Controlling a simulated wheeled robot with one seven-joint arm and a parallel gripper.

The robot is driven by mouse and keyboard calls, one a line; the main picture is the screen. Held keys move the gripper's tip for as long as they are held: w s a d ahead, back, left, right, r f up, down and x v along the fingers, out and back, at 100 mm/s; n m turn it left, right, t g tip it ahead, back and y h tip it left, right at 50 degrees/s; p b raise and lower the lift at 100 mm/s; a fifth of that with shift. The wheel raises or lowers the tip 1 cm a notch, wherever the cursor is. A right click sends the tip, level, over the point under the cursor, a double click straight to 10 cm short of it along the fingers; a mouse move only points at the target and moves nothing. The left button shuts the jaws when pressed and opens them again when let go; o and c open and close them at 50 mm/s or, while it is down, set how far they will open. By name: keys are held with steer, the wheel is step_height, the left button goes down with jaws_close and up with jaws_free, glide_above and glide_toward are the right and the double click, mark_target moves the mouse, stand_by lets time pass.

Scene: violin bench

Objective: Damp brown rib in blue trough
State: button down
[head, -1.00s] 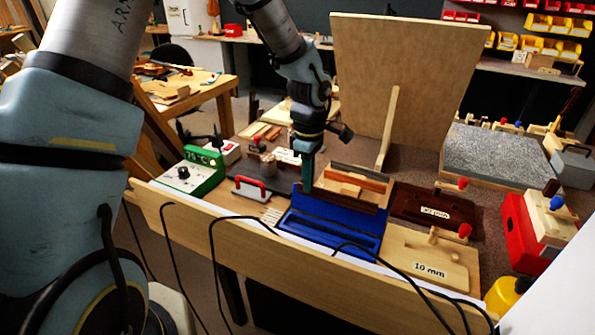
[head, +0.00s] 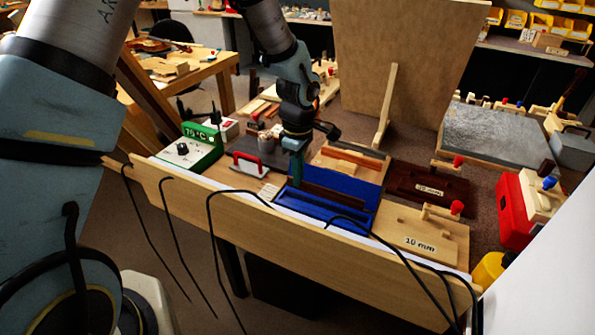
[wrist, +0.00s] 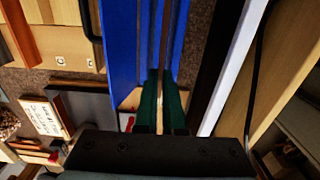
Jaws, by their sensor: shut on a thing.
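The brown rib (head: 335,200) is a thin dark strip standing on edge over the blue trough (head: 318,212), lengthwise along it. My gripper (head: 296,182) is shut on the rib's left end, with its green fingers low at the trough's left part. In the wrist view the green fingers (wrist: 160,105) pinch the thin rib (wrist: 166,35), which runs between the blue trough walls (wrist: 122,50). The rib's lower edge seems inside the trough; I cannot tell whether it touches the floor.
A wooden rack with an orange-brown strip (head: 350,158) stands behind the trough. A green 75 °C box (head: 192,150) and a red-handled block (head: 250,165) are to the left. A dark block (head: 428,187) and a 10 mm wooden block (head: 420,240) are to the right.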

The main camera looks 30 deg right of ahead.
steer(key=shift+f+b, duration=1.8)
steer(key=shift+f, duration=0.8)
steer(key=c, duration=0.9)
jaws_free()
steer(key=shift+c, duration=0.2)
steer(key=shift+r, duration=0.1)
step_height(320, 180, up, 11)
steer(key=b, duration=0.1)
steer(key=shift+b, duration=0.3)
steer(key=shift+f, duration=0.2)
